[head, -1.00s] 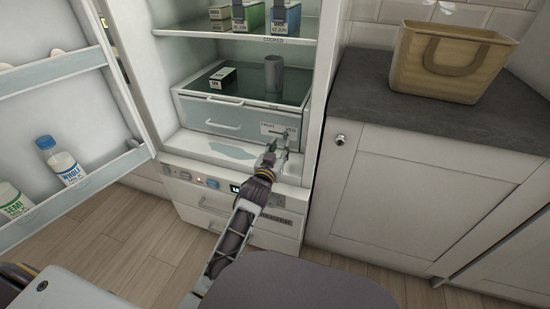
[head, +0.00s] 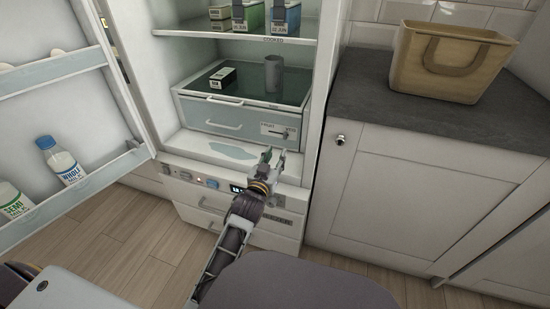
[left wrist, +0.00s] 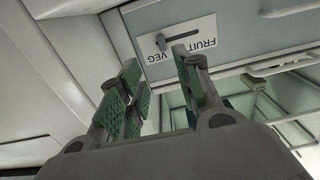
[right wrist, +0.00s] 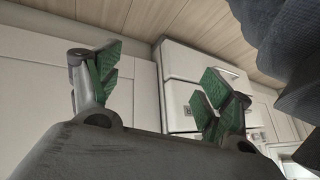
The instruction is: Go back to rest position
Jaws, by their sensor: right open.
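My left gripper (head: 273,158) is in front of the open fridge's lower part, just below the fruit and veg drawer (head: 212,129). Its fingers stand apart with nothing between them, and they show in the left wrist view (left wrist: 158,88). A slider (head: 277,132) sits on the drawer's FRUIT/VEG label, which is also in the left wrist view (left wrist: 195,48). The gripper is clear of the slider. My right gripper shows only in the right wrist view (right wrist: 162,88). Its fingers are wide apart and empty.
The fridge door (head: 112,165) stands open at left, holding milk bottles (head: 61,160). A grey cup (head: 273,74) and a dark box (head: 222,77) stand above the drawer. A tan basket (head: 452,65) is on the slate worktop (head: 385,110) at right. Cabinet fronts (head: 408,185) lie below it.

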